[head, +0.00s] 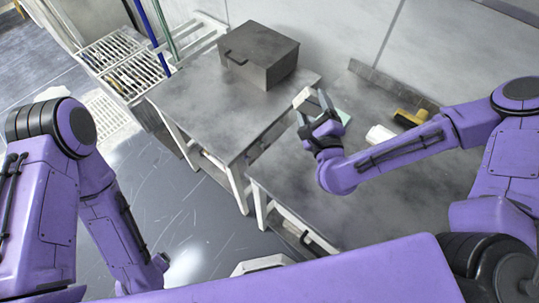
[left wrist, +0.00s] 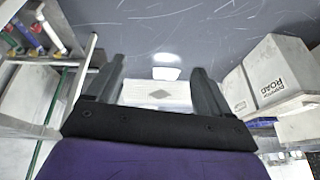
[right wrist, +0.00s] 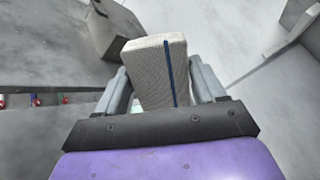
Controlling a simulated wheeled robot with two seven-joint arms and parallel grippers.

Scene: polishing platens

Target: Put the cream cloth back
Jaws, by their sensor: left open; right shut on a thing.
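My right gripper (head: 314,108) is shut on a pale, folded-looking block with a dark blue stripe, which I take to be the cream cloth (right wrist: 150,75). In the right wrist view it stands up between the two fingers of the gripper (right wrist: 160,82). In the head view the cloth (head: 301,97) is held near the gap between the two grey tables. A pale green flat thing (head: 343,117) lies just beyond the gripper, partly hidden. My left gripper (left wrist: 158,68) is open and empty, pointing at the floor area; its fingers are not clear in the head view.
A grey lidded box (head: 272,65) with a handle stands on the left table (head: 200,100). A yellow-and-black tool (head: 410,119) and a white block (head: 380,134) lie on the right table (head: 290,175). White racks (head: 125,70) stand at the back left. White boxes (left wrist: 272,72) show in the left wrist view.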

